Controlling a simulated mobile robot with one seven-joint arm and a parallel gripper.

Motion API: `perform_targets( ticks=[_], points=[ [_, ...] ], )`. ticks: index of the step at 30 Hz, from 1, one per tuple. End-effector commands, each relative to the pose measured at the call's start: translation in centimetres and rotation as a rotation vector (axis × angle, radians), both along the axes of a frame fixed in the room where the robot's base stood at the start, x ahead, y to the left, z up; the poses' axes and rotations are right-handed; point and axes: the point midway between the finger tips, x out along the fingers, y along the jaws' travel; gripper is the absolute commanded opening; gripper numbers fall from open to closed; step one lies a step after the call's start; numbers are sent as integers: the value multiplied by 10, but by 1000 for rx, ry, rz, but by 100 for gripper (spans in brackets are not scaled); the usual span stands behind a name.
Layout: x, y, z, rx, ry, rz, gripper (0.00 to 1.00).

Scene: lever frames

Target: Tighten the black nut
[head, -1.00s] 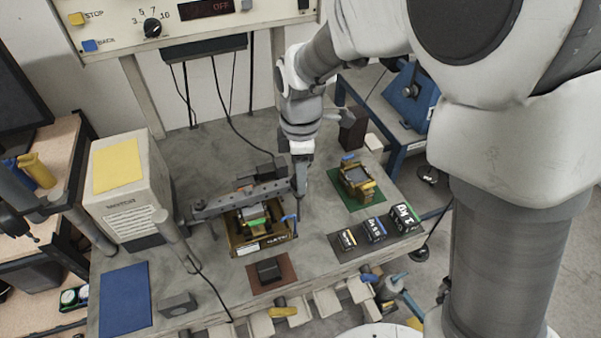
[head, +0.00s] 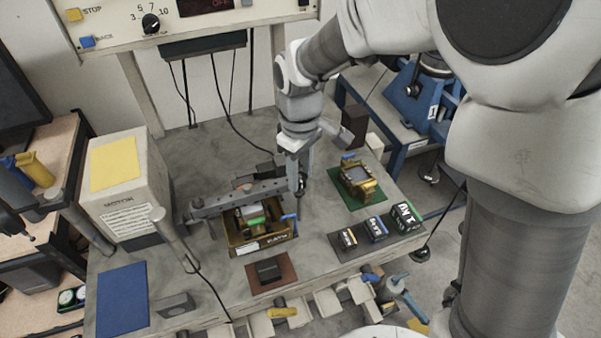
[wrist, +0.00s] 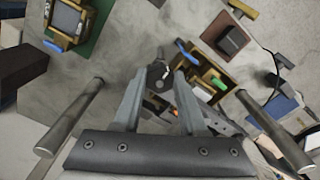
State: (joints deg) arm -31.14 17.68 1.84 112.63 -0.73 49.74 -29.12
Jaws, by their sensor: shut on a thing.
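The black nut (wrist: 157,73) is a small dark piece between my fingertips in the wrist view. In the head view it shows as a dark spot (head: 301,189) at the right end of a long grey bar (head: 240,198). My gripper (wrist: 159,80) points down over it; in the head view my gripper (head: 297,180) stands at that bar end. The fingers are shut on the nut, with its lower part hidden. The frames do not show how tight the nut sits.
A brass-coloured fixture (head: 357,178) on a green mat is to the right. Small labelled boxes (head: 376,229) are at the front right. A motor housing (head: 125,185) stands at the left.

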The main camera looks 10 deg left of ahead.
Motion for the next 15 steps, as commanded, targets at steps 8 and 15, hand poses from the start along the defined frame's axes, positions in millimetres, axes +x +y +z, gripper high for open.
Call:
perform_targets(
  ticks=[8,15],
  points=[
    [0,1,0,2,-2,-261,0],
    [0,1,1,2,-2,-480,0]
  ],
)
